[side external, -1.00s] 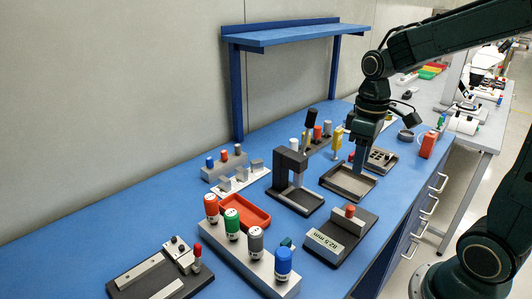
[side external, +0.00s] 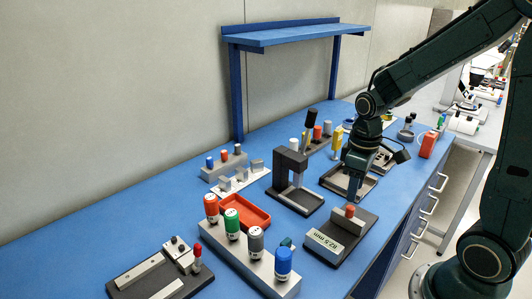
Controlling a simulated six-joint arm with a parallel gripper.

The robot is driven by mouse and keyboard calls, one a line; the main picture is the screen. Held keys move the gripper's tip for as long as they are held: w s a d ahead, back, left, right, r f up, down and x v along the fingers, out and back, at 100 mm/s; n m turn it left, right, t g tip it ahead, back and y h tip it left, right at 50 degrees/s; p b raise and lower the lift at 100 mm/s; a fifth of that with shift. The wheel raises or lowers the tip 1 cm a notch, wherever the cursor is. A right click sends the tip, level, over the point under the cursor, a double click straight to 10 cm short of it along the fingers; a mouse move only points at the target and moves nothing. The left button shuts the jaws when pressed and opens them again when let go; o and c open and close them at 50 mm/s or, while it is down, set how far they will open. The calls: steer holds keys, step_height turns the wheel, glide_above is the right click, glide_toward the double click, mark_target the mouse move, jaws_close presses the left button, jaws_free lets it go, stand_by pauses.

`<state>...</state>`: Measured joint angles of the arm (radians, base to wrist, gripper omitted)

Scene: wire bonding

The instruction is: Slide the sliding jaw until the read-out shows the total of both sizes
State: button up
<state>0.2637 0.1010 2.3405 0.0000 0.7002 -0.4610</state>
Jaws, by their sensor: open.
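A dark gauge base (side external: 362,232) sits at the front right of the bench. Its white slanted read-out (side external: 324,241) appears to show 82.5 mm. A small grey block with a red knob (side external: 350,211) stands on this base and looks like the sliding jaw, though I cannot be sure. My gripper (side external: 355,194) points down just behind the red knob, apart from it, over the near side of a shallow dark tray (side external: 331,183). It is open and empty; the gap between its fingers is hard to see from here.
A grey rack with red, green, grey and blue capped cylinders (side external: 232,224) stands left of the gauge. A black press frame (side external: 291,170) and a red tray (side external: 246,211) stand behind. A fixture with a red handle (side external: 197,252) is front left.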

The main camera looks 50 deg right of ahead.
mark_target(351, 208)
steer(key=shift+f, duration=3)
jaws_close()
